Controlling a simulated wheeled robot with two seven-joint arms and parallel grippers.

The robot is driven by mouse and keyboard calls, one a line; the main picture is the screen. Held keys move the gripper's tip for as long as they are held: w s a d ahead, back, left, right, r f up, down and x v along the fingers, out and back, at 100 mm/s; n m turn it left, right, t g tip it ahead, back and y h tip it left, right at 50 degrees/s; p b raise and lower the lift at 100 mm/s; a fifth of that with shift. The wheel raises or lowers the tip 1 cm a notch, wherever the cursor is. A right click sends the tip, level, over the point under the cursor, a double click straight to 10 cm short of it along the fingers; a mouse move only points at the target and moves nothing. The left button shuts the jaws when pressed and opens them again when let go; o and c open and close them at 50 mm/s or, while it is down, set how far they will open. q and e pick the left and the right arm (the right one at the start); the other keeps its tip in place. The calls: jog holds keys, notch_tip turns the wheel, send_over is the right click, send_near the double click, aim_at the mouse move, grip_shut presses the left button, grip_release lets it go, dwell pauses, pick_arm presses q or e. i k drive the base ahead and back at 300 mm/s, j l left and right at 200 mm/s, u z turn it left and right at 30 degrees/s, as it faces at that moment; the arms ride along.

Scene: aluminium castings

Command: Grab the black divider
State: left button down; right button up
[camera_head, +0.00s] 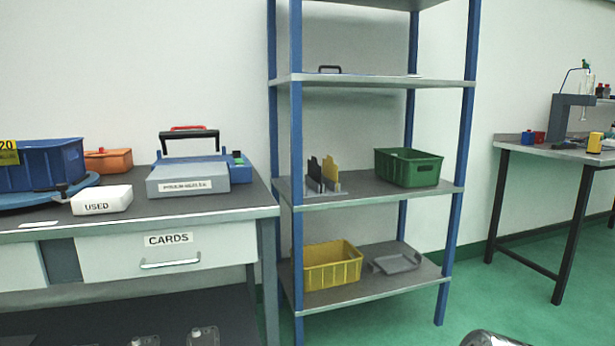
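The black divider (313,171) stands upright in a grey holder (322,190) on the left part of the middle shelf of the rack. A yellow divider (330,172) stands upright just to its right, in the same holder. The lower edges of the dividers are partly hidden by the holder. Neither of my grippers can be made out in this view.
A green crate (408,168) shares the shelf (375,196). A yellow crate (332,268) and grey tray (397,261) sit below. Blue rack posts (296,150) flank the shelves. A cluttered workbench (190,203) stands left; green floor (475,295) is open at right.

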aim_at(314, 171)
jog(key=l, duration=0.45)
jog(key=i+l, duration=0.5)
jog(key=l, duration=0.2)
jog(key=i+l, duration=0.5)
jog(key=l, duration=0.15)
